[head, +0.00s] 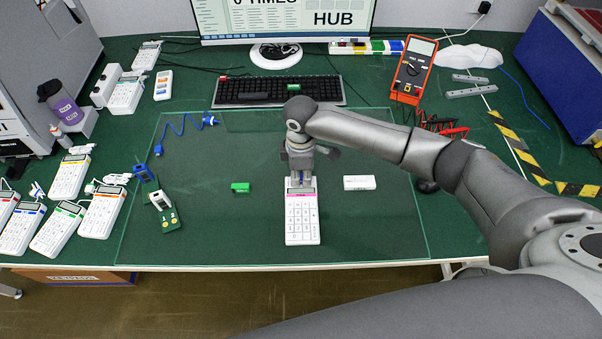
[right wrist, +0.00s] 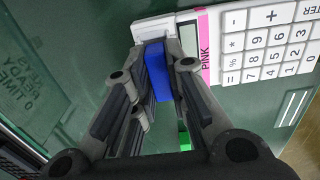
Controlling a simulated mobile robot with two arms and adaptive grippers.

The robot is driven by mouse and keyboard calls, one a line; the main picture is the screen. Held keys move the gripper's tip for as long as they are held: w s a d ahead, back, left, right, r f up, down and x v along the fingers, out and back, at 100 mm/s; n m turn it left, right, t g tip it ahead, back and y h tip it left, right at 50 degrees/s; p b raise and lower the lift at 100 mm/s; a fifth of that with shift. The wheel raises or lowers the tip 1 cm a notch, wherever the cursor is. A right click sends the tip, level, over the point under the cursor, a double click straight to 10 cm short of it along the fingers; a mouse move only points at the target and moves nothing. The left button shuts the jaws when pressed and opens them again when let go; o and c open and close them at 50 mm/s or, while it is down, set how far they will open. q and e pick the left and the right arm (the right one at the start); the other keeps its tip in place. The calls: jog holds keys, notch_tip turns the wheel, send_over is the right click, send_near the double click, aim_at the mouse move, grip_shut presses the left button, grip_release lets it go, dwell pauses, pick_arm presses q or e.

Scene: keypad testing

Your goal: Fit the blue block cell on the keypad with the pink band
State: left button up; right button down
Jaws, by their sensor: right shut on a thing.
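The keypad with the pink band (head: 302,215) lies on the glass mat, its display end under my right gripper (head: 300,180). In the right wrist view its pink band (right wrist: 204,45) reads "PINK" and lies right of the fingers. My right gripper is shut on the blue block cell (right wrist: 156,70), which stands between the fingertips at the keypad's display end. The block's far end meets or overlaps the keypad's white edge in that view. I cannot tell whether it touches or is seated. In the head view the gripper hides the block. My left gripper is out of view.
A green block (head: 240,187) lies left of the keypad and a white block (head: 359,182) lies right of it. A green board (head: 165,212) and several other keypads stand at the left. A keyboard (head: 279,91) is behind. The mat in front is clear.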

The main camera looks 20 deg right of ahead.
jog(key=c, duration=1.3)
grip_release()
jog(key=shift+c, duration=0.2)
jog(key=shift+r+p, duration=0.5)
jog(key=shift+p, duration=0.35)
jog(key=shift+r, duration=0.15)
jog(key=shift+r+p, duration=2.9)
jog(key=shift+p, duration=0.7)
